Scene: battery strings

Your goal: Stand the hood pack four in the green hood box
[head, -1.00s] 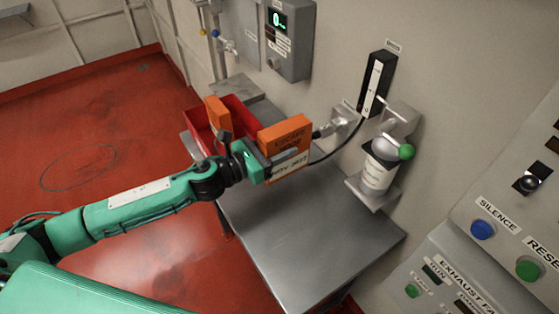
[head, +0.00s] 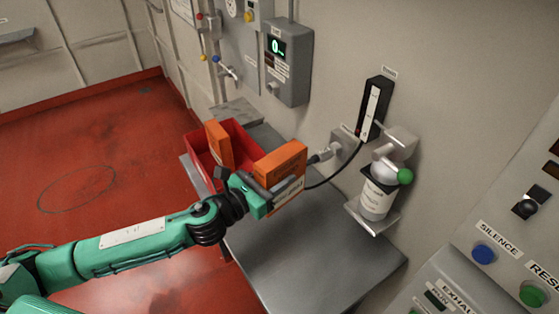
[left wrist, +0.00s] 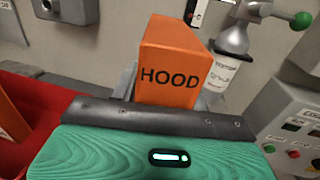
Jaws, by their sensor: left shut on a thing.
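My left gripper (head: 276,188) is shut on an orange box-shaped pack (head: 279,160) and holds it above the back part of the metal table, right of the red bin. In the left wrist view the pack (left wrist: 172,65) stands up beyond the gripper's dark edge (left wrist: 150,117) and reads HOOD on its near face. Its number cannot be read. A white label on its side is partly covered by the fingers in the head view. No green box shows in either view. My right gripper is not in view.
A red bin (head: 194,156) at the table's back left has another orange pack (head: 218,145) standing in it. A cable and plug (head: 325,154) on the wall are close behind the held pack. A white bottle (head: 378,195) sits on a wall bracket. The grey tabletop (head: 300,250) is clear in front.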

